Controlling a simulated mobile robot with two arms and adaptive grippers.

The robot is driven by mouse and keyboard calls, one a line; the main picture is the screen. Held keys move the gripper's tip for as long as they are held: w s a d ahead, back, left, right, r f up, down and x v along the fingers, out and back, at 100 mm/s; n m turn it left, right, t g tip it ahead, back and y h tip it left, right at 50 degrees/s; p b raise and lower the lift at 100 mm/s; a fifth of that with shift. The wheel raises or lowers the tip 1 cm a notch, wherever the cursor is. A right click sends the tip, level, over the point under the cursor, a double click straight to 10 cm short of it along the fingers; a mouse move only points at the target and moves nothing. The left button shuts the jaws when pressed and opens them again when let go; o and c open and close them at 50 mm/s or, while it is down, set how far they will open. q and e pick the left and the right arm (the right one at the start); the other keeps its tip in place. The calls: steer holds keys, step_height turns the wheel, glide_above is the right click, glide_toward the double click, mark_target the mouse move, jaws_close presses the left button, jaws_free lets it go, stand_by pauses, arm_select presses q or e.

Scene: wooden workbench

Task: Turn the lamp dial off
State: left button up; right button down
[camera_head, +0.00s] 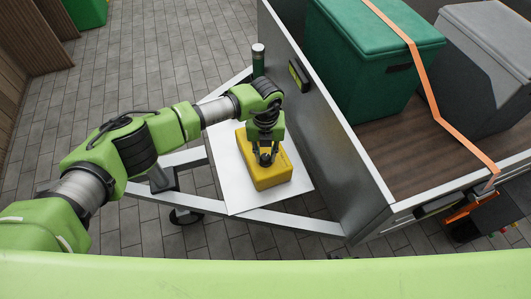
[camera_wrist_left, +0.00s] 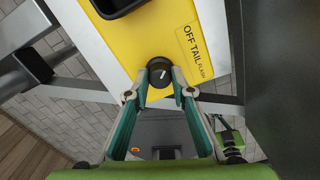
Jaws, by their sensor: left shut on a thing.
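A yellow lamp box (camera_head: 278,178) sits on a white board at the middle of the head view. My left gripper (camera_head: 265,158) points down onto its top. In the left wrist view the yellow lamp box (camera_wrist_left: 140,35) carries a round black dial (camera_wrist_left: 159,70) and a label (camera_wrist_left: 196,50) reading OFF, TAIL, FLASH. The fingertips of my left gripper (camera_wrist_left: 161,82) are closed on the dial from both sides. A pale mark shows on the dial, but its exact setting is hard to read. In the head view the dial is hidden by the gripper. My right gripper is not in view.
The white board (camera_head: 228,170) lies on a grey metal frame (camera_head: 300,222). A tall grey side panel (camera_head: 335,130) stands close right of the lamp. Behind it are a green box (camera_head: 370,60) and a grey box (camera_head: 485,65). Open paved floor (camera_head: 110,60) lies at the left.

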mark_target(265, 157)
arm_select(q)
steer(key=o, duration=1.1)
step_height(265, 157, up, 12)
steer(key=shift+f, duration=0.1)
stand_by(0.4)
